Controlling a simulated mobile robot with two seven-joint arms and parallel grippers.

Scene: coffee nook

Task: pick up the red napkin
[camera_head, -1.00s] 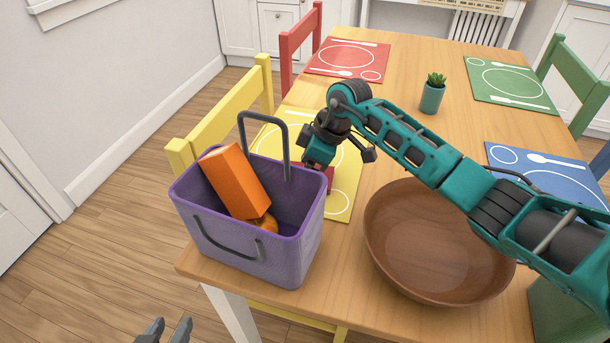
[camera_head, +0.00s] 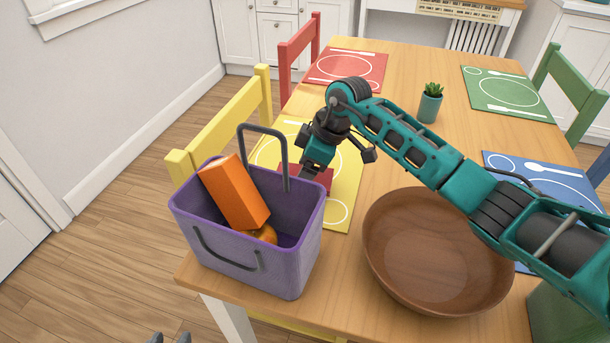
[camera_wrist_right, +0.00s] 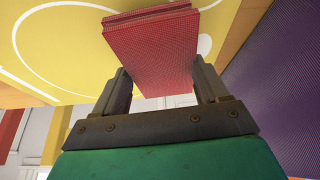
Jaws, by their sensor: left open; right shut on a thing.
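The red napkin (camera_wrist_right: 155,50) is a folded, textured block between the two fingers of my right gripper (camera_wrist_right: 163,88) in the right wrist view. In the head view, a small part of the napkin (camera_head: 324,179) shows behind the purple basket's rim, over the yellow placemat (camera_head: 342,190). My right gripper there is mostly hidden by its own wrist and the basket. I cannot tell whether the napkin touches the placemat.
The purple basket (camera_head: 222,250) with an orange box (camera_head: 234,192) and a round orange item (camera_head: 266,234) stands close beside the right gripper. A brown bowl (camera_head: 437,252) sits under my right forearm. A potted plant (camera_head: 430,103) stands farther back. A yellow chair (camera_head: 230,130) lines the left edge.

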